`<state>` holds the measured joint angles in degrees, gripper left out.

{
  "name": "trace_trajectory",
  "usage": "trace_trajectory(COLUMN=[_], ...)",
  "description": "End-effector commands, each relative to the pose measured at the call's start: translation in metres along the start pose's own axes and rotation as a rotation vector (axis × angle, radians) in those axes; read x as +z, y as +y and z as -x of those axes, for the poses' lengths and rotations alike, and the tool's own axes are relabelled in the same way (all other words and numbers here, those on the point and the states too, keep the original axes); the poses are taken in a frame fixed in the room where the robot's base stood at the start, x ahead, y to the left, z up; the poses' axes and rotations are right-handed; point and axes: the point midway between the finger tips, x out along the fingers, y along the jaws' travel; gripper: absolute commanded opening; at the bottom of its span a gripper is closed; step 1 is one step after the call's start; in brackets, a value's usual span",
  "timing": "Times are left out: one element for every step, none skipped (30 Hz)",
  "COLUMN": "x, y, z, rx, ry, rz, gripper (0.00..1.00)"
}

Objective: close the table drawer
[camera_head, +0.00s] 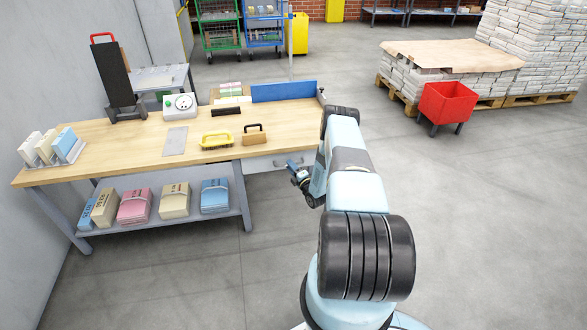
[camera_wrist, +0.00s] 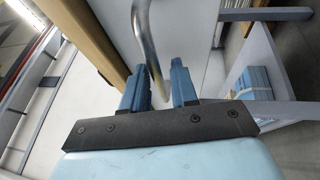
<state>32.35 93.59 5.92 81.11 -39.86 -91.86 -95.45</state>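The wooden-topped table (camera_head: 110,145) stands at the left in the head view. Its pale drawer (camera_head: 262,163) sits under the tabletop at the right end; how far it stands out is hard to tell. My gripper (camera_head: 291,165) is beside the drawer front, partly hidden by my arm. In the wrist view, the curved metal drawer handle (camera_wrist: 148,45) runs down between the two blue fingers of my gripper (camera_wrist: 160,75). The fingers are apart, with a gap around the handle; contact is unclear. The pale drawer front (camera_wrist: 190,35) is behind the handle.
A yellow brush (camera_head: 216,140) and a brown-based stamp-like tool (camera_head: 254,135) lie on the tabletop near the drawer. Several paper bundles stand on the lower shelf (camera_head: 160,222). A red cart (camera_head: 447,104) stands at the far right.

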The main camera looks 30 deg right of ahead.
Motion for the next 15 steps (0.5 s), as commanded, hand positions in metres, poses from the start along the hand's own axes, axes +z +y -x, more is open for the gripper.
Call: trace_trajectory(x=[0.000,0.000,0.000,0.000,-0.001,-0.001,-0.001,-0.001,-0.001,-0.001,-0.001,-0.001,-0.001,-0.001,-0.001], y=[0.000,0.000,0.000,0.001,0.001,0.001,0.001,0.001,0.001,0.001,0.001,0.001,0.000,0.000,0.000], z=[0.000,0.000,0.000,0.000,0.000,0.000,0.000,0.000,0.000,0.001,0.002,0.004,0.006,0.009,0.013], rx=[0.001,0.001,0.001,0.001,0.002,0.002,0.002,0.002,0.002,0.002,0.002,0.002,0.001,0.000,0.000], ry=[0.000,0.000,0.001,0.001,0.001,0.001,0.001,0.001,0.001,0.001,0.001,0.001,0.001,0.001,0.001], rz=[0.000,0.000,0.000,0.000,0.000,0.000,0.000,0.000,0.000,0.000,-0.001,-0.001,-0.001,-0.001,-0.001], gripper=[0.33,0.36,0.37,0.37,0.37,0.37,0.37,0.37,0.37,0.37,0.37,0.37,0.37,0.37,0.37])
